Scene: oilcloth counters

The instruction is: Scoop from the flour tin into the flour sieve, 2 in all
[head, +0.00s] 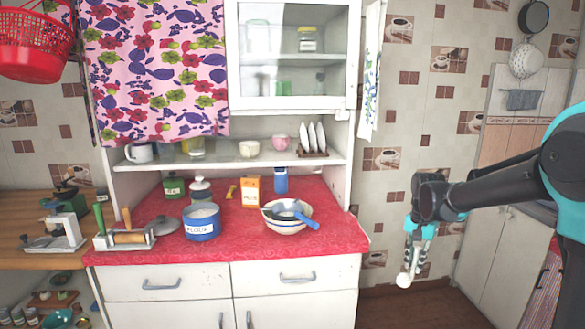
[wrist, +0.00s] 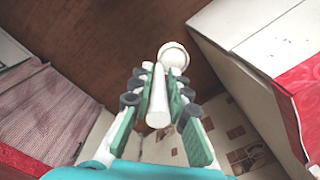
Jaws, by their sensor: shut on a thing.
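My gripper (head: 413,247) hangs over the floor, right of the red counter; it also shows in the wrist view (wrist: 158,82). It is shut on the handle of a white scoop (head: 404,279), whose round cup shows in the wrist view (wrist: 173,54). I cannot tell whether the cup holds anything. The blue flour tin (head: 202,228), labelled FLOUR, stands open on the counter, far left of my gripper. The flour sieve, with a blue handle (head: 303,217), rests over a cream striped bowl (head: 284,229) near the counter's front edge. The sieve's contents are unclear.
A grey lid (head: 166,224) lies left of the tin. A white canister (head: 200,189), a green tin (head: 174,186), an orange carton (head: 251,191) and a blue container (head: 281,180) stand behind. A shelf (head: 230,162) overhangs the back of the red counter (head: 240,242).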

